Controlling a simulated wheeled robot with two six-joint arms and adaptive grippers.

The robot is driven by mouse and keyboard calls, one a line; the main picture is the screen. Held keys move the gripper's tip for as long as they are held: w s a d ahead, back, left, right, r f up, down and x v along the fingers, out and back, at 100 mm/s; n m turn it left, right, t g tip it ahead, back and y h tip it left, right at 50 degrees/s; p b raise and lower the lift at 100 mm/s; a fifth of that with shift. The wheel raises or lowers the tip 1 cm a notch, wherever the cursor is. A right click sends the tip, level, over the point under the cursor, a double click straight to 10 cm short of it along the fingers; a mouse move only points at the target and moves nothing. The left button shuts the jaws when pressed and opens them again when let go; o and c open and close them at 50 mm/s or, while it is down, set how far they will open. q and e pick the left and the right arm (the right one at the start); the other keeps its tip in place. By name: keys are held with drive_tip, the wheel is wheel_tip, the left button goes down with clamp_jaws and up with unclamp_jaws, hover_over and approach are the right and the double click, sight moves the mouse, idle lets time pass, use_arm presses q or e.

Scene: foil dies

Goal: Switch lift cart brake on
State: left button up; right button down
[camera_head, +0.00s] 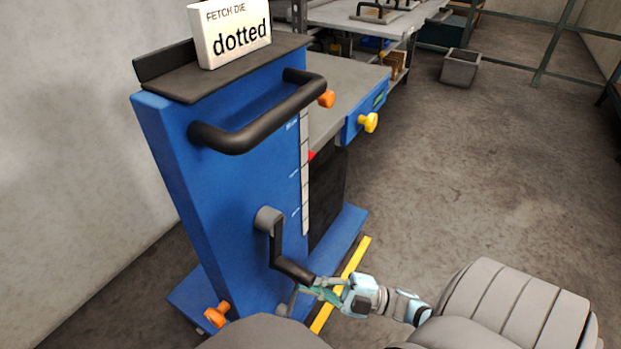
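The blue lift cart (235,190) stands at left centre, upright, with a black push handle (260,125) across its near face. An orange piece (216,314) sits low at the cart's near left corner; whether it is the brake I cannot tell. A black crank (292,269) hangs on the near face, its grip pointing right. My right gripper (308,289) comes in from the lower right, with its fingers at the end of the crank grip. Contact and finger opening are unclear. My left gripper is not in view.
A sign reading "FETCH DIE dotted" (230,32) stands on the cart's top shelf.

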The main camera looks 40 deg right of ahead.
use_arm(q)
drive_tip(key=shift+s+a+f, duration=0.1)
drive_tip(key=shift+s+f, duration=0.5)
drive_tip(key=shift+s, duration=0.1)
use_arm(e)
drive_tip(key=s+d+f, duration=0.1)
drive_tip(key=s+d, duration=0.2)
drive_tip(key=s, duration=0.5)
drive_tip(key=shift+s+d, duration=0.3)
drive_tip(key=shift+d, duration=0.1)
